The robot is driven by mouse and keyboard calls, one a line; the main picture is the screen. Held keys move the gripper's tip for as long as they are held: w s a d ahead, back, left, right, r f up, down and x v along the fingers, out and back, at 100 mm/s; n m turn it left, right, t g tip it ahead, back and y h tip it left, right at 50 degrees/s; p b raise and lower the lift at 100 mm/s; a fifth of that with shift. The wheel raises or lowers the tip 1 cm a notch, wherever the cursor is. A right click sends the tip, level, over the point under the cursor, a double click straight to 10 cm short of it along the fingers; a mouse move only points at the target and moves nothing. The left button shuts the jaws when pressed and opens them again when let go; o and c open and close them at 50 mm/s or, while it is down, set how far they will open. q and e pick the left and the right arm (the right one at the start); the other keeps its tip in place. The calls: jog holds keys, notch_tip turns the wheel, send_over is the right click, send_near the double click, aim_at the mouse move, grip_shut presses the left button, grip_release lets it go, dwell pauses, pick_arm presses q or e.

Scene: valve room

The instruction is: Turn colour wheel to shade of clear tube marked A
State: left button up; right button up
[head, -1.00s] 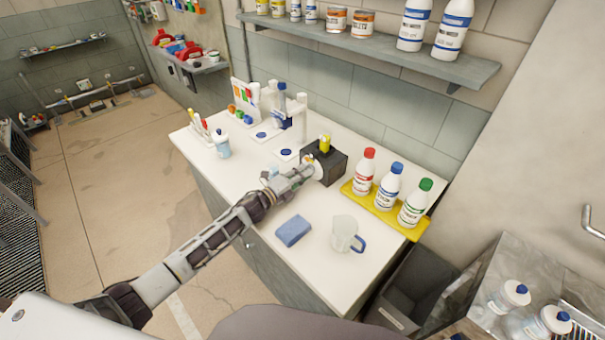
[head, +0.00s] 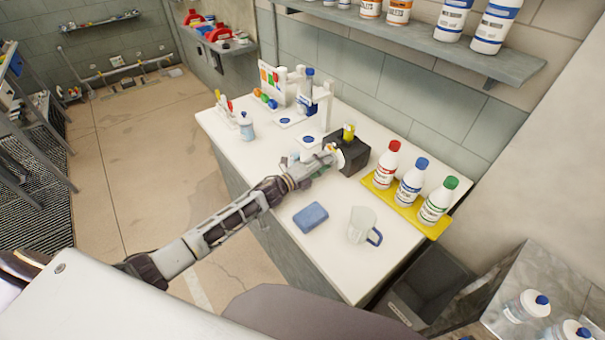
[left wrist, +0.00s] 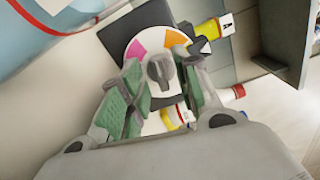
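The black box (head: 352,157) stands on the white counter, with the clear tube of yellow liquid (head: 348,132) upright at its top. In the left wrist view, this tube (left wrist: 207,29) has a label marked A. The white colour wheel (left wrist: 133,52) on the box's face shows pink and orange sectors and a grey centre knob (left wrist: 160,72). My left gripper (head: 325,157) is at the wheel. In the left wrist view its green-padded fingers (left wrist: 161,66) are apart, one each side of the knob; contact is unclear. The wheel's lower part is partly hidden. My right gripper is not in view.
Bottles with red, blue and green caps stand on a yellow tray (head: 441,229) right of the box. A blue sponge (head: 311,217) and a clear jug (head: 361,226) lie nearer the front edge. A small bottle (head: 246,127) stands at the left. A wall shelf (head: 430,48) hangs above.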

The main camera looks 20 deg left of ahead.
pick_arm(q)
jog(key=shift+v, duration=5.65)
jog(key=shift+f, duration=0.1)
